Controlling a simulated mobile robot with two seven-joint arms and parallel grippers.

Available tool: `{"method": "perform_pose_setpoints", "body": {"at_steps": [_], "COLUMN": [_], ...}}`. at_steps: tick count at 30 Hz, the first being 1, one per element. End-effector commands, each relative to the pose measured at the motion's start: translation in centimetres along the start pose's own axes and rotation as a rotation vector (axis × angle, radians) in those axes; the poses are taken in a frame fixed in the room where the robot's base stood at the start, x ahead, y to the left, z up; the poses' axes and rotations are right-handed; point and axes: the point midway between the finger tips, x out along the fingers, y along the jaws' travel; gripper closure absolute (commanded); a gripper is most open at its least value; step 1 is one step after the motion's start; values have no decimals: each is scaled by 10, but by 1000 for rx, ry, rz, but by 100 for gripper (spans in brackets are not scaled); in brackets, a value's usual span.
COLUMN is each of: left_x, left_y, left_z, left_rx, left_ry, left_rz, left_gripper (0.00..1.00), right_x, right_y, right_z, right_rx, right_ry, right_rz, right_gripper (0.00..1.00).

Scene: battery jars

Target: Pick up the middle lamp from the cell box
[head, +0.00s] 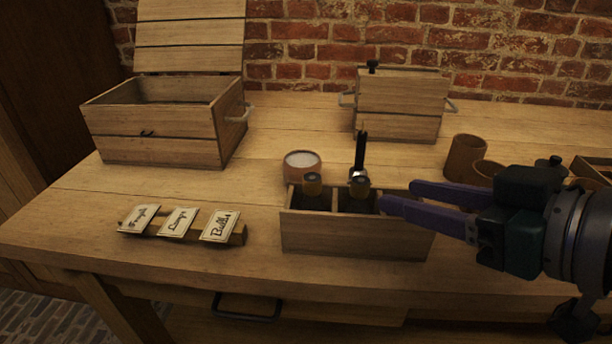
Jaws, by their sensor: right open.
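The cell box (355,238) is a low wooden box with compartments, standing near the table's front. My right gripper (399,197) has purple fingers and comes in from the right. It is open and empty, with its fingertips over the box's right part, just right of the middle piece. It partly hides the right compartment. My left gripper is out of view.
A round pot with white contents (302,165) stands behind the box. Labelled cards (179,222) lean on a wooden holder at left. An open-lidded crate (160,150) and a closed box (400,105) stand behind. Brown cups (465,157) are at right.

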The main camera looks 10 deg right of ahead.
Motion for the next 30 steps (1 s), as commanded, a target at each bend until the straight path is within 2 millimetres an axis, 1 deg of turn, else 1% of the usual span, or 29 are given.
{"method": "perform_pose_setpoints", "body": {"at_steps": [1, 4, 6, 11, 15, 19, 22, 28, 29, 30], "left_x": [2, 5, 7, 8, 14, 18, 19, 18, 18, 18], "left_y": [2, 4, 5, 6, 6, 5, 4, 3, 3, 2], "left_z": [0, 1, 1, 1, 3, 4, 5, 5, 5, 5], "left_rx": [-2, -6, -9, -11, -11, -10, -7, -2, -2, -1], "left_ry": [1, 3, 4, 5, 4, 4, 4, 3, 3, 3], "left_rz": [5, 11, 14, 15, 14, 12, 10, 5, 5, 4], "left_gripper": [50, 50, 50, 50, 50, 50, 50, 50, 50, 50], "right_x": [8, 24, 33, 45, 67, 85, 91, 91, 91, 91], "right_y": [0, -1, -1, -2, -4, -4, -4, -4, -4, -4], "right_z": [-1, -1, -1, -1, -1, -1, -1, -2, -2, -2], "right_rx": [4, 3, 4, 2, 5, 3, 2, 1, 1, 1], "right_ry": [6, 6, 4, 2, 3, 2, 0, -1, -1, -1], "right_rz": [1, 0, 0, -2, -2, -1, -2, -2, -2, -2], "right_gripper": [55, 55, 55, 55, 55, 55, 55, 55, 56, 60]}}
